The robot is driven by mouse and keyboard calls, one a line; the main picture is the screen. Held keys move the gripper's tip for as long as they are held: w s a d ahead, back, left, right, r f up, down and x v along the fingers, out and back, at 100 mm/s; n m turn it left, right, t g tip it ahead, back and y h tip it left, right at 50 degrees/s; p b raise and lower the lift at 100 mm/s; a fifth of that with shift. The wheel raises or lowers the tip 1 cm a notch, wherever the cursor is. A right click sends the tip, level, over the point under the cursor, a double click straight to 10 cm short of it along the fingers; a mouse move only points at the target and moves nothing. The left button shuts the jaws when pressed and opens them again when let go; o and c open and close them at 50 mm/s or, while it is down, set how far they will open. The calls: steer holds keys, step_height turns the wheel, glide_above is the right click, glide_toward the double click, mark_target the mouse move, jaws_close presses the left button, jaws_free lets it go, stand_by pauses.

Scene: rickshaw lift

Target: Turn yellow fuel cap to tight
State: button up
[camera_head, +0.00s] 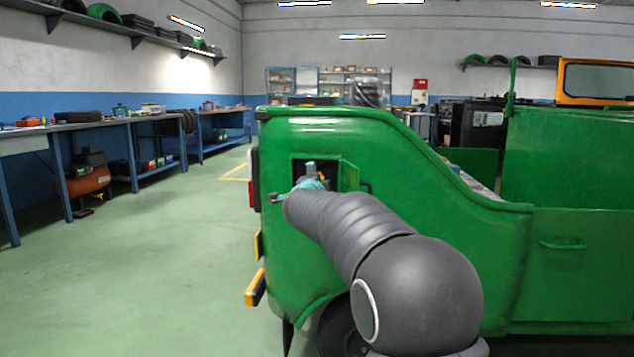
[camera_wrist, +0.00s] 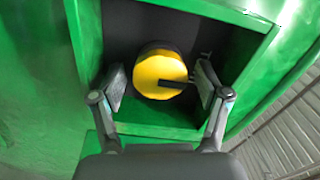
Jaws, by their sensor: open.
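The yellow fuel cap (camera_wrist: 160,75) sits inside a recessed compartment of the green rickshaw, seen in the wrist view. It is round with a dark rim and a dark bar running from its middle toward the right. My gripper (camera_wrist: 160,86) is open, with one finger to the left of the cap and one to the right. The right finger is close to the dark bar; I cannot tell whether they touch. In the head view my gripper (camera_head: 310,178) is at the compartment opening, and my arm and gripper hide the cap there.
The green rickshaw (camera_head: 440,190) fills the middle and right. The compartment's small green door (camera_head: 349,175) stands open at the right of the opening. Compartment walls surround the fingers closely. A workbench (camera_head: 75,127) runs along the left wall, with clear floor (camera_head: 150,240) before it.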

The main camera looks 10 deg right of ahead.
steer(key=v, duration=1.2)
